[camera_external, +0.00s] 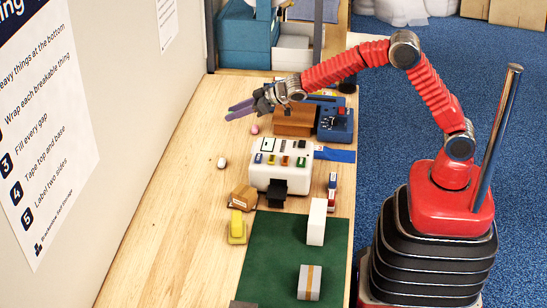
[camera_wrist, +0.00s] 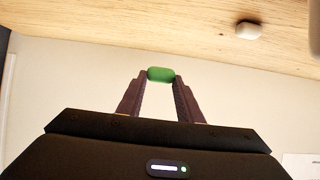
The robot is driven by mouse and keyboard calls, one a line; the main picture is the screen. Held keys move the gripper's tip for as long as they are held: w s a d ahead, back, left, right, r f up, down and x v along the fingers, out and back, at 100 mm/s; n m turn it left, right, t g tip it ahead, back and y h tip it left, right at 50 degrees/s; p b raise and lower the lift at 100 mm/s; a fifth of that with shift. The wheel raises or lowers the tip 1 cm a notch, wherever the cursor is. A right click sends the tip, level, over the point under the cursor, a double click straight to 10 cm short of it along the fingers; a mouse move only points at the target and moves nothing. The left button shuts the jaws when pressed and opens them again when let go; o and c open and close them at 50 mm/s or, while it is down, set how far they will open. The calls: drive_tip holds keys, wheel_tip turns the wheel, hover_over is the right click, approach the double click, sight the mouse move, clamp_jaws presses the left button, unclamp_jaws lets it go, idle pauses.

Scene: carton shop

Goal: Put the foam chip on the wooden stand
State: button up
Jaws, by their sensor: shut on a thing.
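My gripper (camera_external: 240,109) is raised over the far part of the bench, pointing left. In the wrist view my gripper (camera_wrist: 160,78) is shut on a small green rounded piece, which looks like the foam chip (camera_wrist: 160,74), held at the fingertips. I cannot make out this piece in the external view. A brown wooden block (camera_external: 293,122), probably the wooden stand, is on the bench to the right of and a little below my gripper in the picture.
A pink chip (camera_external: 254,129) and a white chip (camera_external: 221,163) lie on the bench. A blue device (camera_external: 336,120) adjoins the wooden block. The left bench strip is clear.

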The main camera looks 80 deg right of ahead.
drive_tip(key=s+d+r, duration=0.5)
drive_tip(key=s+d, duration=0.3)
drive_tip(key=s, duration=0.3)
drive_tip(key=r, duration=0.1)
hover_over(304, 116)
drive_tip(key=shift+a, duration=0.1)
drive_tip(key=shift+f, duration=0.1)
drive_tip(key=shift+f, duration=3.05)
drive_tip(key=shift+f, duration=1.85)
drive_tip(key=shift+f, duration=0.1)
